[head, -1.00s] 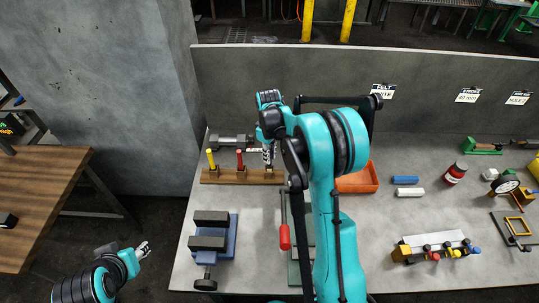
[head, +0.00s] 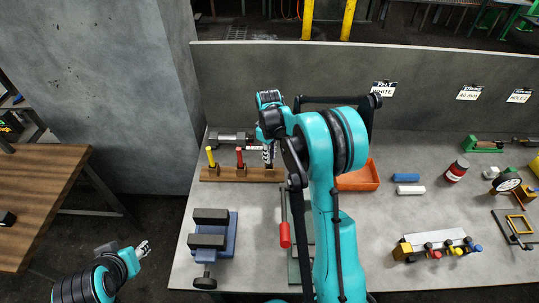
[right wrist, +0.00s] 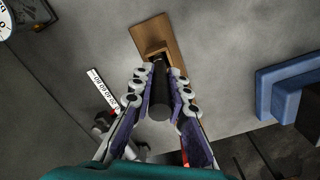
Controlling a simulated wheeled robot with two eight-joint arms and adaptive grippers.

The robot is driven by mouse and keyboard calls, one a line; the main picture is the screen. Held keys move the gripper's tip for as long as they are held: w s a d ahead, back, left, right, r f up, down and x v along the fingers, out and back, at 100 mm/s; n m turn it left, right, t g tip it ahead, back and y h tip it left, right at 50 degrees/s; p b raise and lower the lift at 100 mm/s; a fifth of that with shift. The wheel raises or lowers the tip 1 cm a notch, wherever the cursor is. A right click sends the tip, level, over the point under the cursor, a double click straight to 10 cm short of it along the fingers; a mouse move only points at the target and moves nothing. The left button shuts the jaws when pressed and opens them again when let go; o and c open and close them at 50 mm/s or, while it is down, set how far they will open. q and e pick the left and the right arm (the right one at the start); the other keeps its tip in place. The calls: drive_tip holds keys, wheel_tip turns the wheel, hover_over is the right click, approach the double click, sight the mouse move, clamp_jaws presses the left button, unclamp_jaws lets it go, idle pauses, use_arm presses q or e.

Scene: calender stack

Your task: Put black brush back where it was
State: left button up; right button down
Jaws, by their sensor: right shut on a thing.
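My right gripper (head: 268,157) is shut on the black brush (right wrist: 160,104), at the right part of the wooden rack (head: 230,174). In the right wrist view, the dark round handle lies between the two fingers (right wrist: 158,98), and a wooden block of the rack (right wrist: 153,30) shows just beyond it. I cannot tell how deep the brush sits in the rack. A yellow-handled brush (head: 211,157) and a red-handled brush (head: 239,158) stand upright in the rack, left of my gripper. My left gripper (head: 143,249) hangs off the table at lower left; its jaw state is unclear.
A blue vise (head: 222,240) stands in front of the rack. An orange bin (head: 358,178) is to the right, partly behind my right arm. A dark metal tool (head: 230,138) lies behind the rack. A grey wall (head: 300,75) closes the table's back.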

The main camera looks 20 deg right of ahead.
drive_tip(key=shift+f+b, duration=0.4)
idle(0.3)
drive_tip(key=c, duration=1.4)
unclamp_jaws()
drive_tip(key=shift+r, duration=0.1)
wheel_tip(320, 180, up, 12)
drive_tip(key=shift+w+f, duration=0.1)
